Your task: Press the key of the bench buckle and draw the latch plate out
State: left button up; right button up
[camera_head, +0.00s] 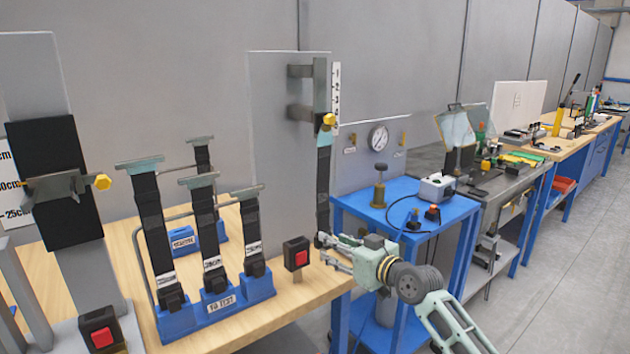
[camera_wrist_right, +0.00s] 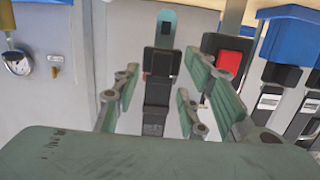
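The bench buckle with its red key (camera_head: 299,254) is a black block on a short post at the front right of the bench. The red key (camera_wrist_right: 229,62) also shows in the right wrist view, beside the right-hand fingers. My right gripper (camera_head: 323,249) is open just right of this block, its fingers pointing left. In the wrist view, a black strap assembly with a teal end (camera_wrist_right: 167,27) stands between and beyond my spread fingers (camera_wrist_right: 160,75). I cannot tell whether any finger touches it. In the head view, a dark strap (camera_head: 323,178) hangs at the panel's right edge. My left gripper is not visible.
A blue rack (camera_head: 238,308) labelled "TO TEST" holds several strapped buckles left of the red key. Another red-button block (camera_head: 102,337) stands at the front left. A grey panel (camera_head: 283,150) rises behind. A blue table (camera_head: 390,200) stands right of the bench.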

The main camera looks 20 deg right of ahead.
jog(key=v, duration=1.1)
jog(key=shift+s, duration=0.1)
jog(key=s+d+f+m+g+h, duration=0.1)
jog(key=s+d+f+h, duration=0.1)
jog(key=f, duration=0.9)
jog(key=s+d+f+m+g+h, duration=0.1)
jog(key=d+f+g, duration=0.1)
jog(key=f, duration=0.8)
jog(key=s+d+f+m+g+h, duration=0.1)
jog(key=s+d+f+m+h, duration=0.15)
jog(key=f, duration=0.85)
jog(key=s+a+f+g, duration=0.1)
jog(key=s+f+g, duration=0.1)
jog(key=s+f, duration=0.65)
jog(key=s+a+f+g, duration=0.15)
jog(key=s+f, duration=0.45)
jog(key=f, duration=0.6)
jog(key=s+a+f+n+g, duration=0.1)
jog(key=s+f, duration=0.4)
jog(key=s, duration=0.7)
jog(key=s+a+f+n+g, duration=0.1)
jog(key=s+a+f+g, duration=0.2)
jog(key=s, duration=0.8)
jog(key=s+a+f+n+g+p, duration=0.1)
jog(key=s+a+f+g, duration=0.2)
jog(key=s+a+f, duration=0.4)
jog(key=s+f, duration=0.1)
jog(key=s, duration=0.4)
jog(key=shift+s, duration=0.35)
